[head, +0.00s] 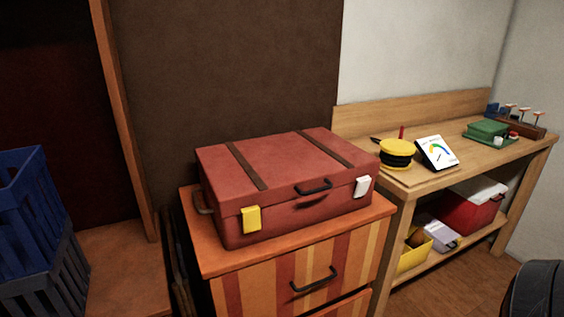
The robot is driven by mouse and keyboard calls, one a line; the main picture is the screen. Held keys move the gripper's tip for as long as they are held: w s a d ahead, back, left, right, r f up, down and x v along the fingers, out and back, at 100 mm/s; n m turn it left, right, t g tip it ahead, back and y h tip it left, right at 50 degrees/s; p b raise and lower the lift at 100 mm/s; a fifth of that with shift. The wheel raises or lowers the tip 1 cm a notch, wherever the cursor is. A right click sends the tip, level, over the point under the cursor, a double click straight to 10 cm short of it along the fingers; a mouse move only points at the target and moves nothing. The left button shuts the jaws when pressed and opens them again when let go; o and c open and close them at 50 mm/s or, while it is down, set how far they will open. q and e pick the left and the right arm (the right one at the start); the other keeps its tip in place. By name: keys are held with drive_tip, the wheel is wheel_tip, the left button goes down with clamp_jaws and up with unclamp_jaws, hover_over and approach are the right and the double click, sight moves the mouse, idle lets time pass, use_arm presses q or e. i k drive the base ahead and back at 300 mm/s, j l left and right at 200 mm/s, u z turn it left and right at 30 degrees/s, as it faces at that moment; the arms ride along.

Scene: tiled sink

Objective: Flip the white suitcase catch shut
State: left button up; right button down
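A red suitcase (296,183) with two dark straps and a black handle lies closed on top of a striped wooden cabinet. The white catch (362,186) is on its front face near the right end, slightly tilted. I cannot tell from here whether it is latched. A yellow catch (251,219) is on the front face near the left end. Neither of my grippers shows in the head view, and nothing is touching the suitcase.
The striped cabinet (340,254) has a dark drawer handle. A wooden workbench (470,152) with a yellow-and-black round object (396,153) and a gauge display (436,152) adjoins on the right. Blue crates (25,205) stand left. A dark rounded object (535,291) is at bottom right.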

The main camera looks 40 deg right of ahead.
sight(364, 182)
drive_tip(key=z, duration=1.75)
